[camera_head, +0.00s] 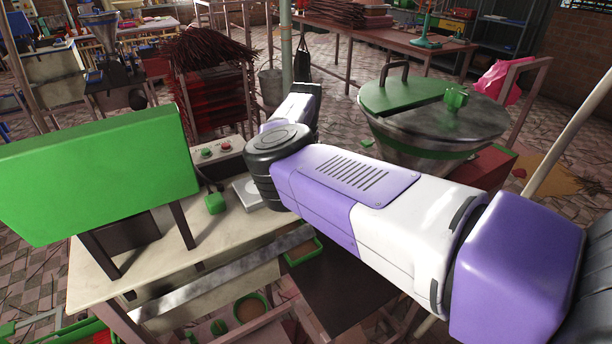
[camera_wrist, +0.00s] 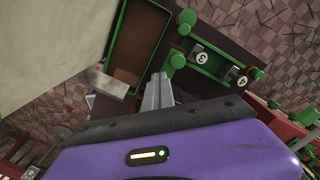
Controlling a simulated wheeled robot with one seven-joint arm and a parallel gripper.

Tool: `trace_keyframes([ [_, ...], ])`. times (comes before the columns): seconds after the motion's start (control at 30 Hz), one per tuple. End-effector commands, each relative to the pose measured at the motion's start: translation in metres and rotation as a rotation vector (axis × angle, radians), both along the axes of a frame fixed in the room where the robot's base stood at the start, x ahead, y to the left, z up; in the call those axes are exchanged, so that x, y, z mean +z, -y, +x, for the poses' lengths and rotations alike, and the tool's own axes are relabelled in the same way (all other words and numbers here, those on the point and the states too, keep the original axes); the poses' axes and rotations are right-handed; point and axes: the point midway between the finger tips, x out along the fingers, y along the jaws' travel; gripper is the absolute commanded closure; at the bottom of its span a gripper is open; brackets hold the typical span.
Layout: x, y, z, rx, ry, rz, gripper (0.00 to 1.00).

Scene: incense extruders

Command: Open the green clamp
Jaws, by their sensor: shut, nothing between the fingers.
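In the wrist view, a green clamp-like fitting (camera_wrist: 217,66) with round green knobs and two pale round faces marked with figures sits on a dark machine at the upper right. My gripper's grey fingers are together and empty, pointing up in the picture. I cannot tell whether the fingertips touch the knob. In the head view my own arm hides the gripper and this fitting. I cannot tell whether the clamp is open or closed.
A green-rimmed tray (camera_wrist: 136,47) lies left of the fingers. A pale table (camera_head: 95,283) carries a green panel (camera_head: 100,175) and a box with red and green buttons (camera_head: 217,150).

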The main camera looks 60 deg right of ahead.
Motion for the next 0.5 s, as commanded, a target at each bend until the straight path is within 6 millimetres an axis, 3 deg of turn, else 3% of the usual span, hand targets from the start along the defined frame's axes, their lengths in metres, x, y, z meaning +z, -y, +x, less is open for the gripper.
trace_keyframes([
  [0.03, -0.0003, 0.0065, -0.0123, -0.015, -0.021, -0.004, 1.00],
  [0.5, -0.0029, 0.0062, -0.0164, -0.020, -0.027, 0.002, 1.00],
])
